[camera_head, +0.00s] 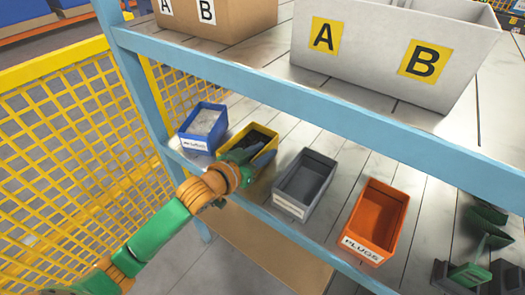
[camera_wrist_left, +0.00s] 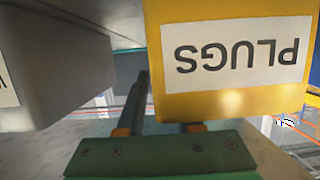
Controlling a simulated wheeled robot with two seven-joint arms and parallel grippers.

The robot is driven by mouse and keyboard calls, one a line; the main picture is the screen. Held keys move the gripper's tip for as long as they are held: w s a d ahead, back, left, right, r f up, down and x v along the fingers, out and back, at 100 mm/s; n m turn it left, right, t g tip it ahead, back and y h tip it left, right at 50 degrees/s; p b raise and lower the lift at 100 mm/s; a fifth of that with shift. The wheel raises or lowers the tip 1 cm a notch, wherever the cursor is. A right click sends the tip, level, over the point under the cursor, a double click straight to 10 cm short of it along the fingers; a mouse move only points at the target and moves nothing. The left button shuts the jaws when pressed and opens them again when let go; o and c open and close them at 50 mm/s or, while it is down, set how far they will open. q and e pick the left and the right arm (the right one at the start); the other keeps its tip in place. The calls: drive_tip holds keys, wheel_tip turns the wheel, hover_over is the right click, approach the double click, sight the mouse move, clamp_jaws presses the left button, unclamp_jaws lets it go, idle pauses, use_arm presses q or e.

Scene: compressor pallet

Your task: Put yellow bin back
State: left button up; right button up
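The yellow bin (camera_head: 264,156) stands on the lower shelf between a blue bin and a grey bin, with dark contents inside. Its front wall, labelled PLUGS, fills the upper right of the left wrist view (camera_wrist_left: 270,101), upside down. My left gripper (camera_head: 243,155) is at the bin's front and partly hides it. In the left wrist view one dark finger (camera_wrist_left: 137,100) runs outside the bin, along its side facing the grey bin. The other finger passes behind the front wall, its tip hidden. The fingers stand apart. My right gripper is not in view.
The blue bin (camera_head: 205,125), grey bin (camera_head: 304,183) and orange bin (camera_head: 376,220) share the shelf. The grey bin (camera_wrist_left: 50,65) is close beside the outer finger. A blue beam (camera_head: 300,108) crosses above. Yellow mesh fence (camera_head: 75,130) stands left; green parts (camera_head: 485,240) lie right.

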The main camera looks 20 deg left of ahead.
use_arm(q)
drive_tip(key=v, duration=0.9)
drive_tip(key=shift+s, duration=0.1)
drive_tip(key=p+v, duration=0.3)
drive_tip(key=shift+r, duration=0.15)
